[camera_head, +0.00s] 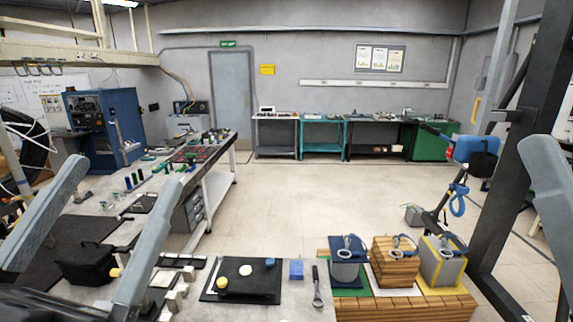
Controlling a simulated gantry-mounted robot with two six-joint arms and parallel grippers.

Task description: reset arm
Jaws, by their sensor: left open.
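My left gripper (128,177) is open and empty. Its two grey fingers stand wide apart at the lower left, raised above the near bench. At the right edge one grey finger of my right gripper (552,190) shows; its other finger is out of view. Three blocks with blue rings on top stand in a row at the lower right: a blue block (344,272), a wooden block (394,272) and a grey block with yellow edges (447,270). Both grippers are apart from them.
The blocks stand on coloured mats on a slatted wooden base (410,308). Left of them are a black board (215,289) with small round pieces, a blue cube (296,269) and a spanner-like tool (317,288). The floor (285,215) beyond is clear.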

